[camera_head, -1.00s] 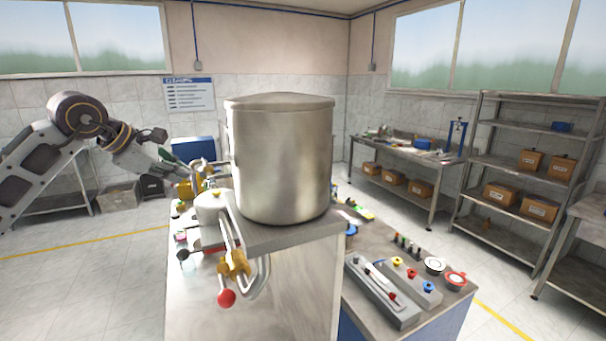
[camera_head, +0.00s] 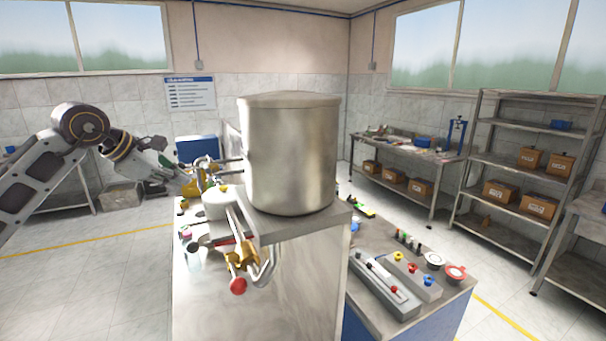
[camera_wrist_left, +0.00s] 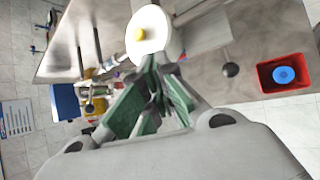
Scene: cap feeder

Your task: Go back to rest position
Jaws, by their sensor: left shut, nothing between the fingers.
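My left gripper (camera_head: 184,171) is raised at the left of the machine, beside its brass-coloured fittings (camera_head: 198,184). In the left wrist view its green-sided fingers (camera_wrist_left: 156,82) are together with nothing between them. The cap feeder's large steel drum (camera_head: 290,155) stands on top of the metal machine (camera_head: 270,285). A white round part (camera_head: 218,205) with a yellow knob sits left of the drum; in the left wrist view it is just beyond the fingertips (camera_wrist_left: 155,22). A lever with a red ball (camera_head: 238,286) hangs at the front. My right gripper is not in view.
A workbench (camera_head: 365,228) with grey fixtures and small coloured parts adjoins the machine's right side. Shelves (camera_head: 500,170) and another bench (camera_head: 415,158) line the right wall. A red bin (camera_wrist_left: 286,73) shows in the left wrist view.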

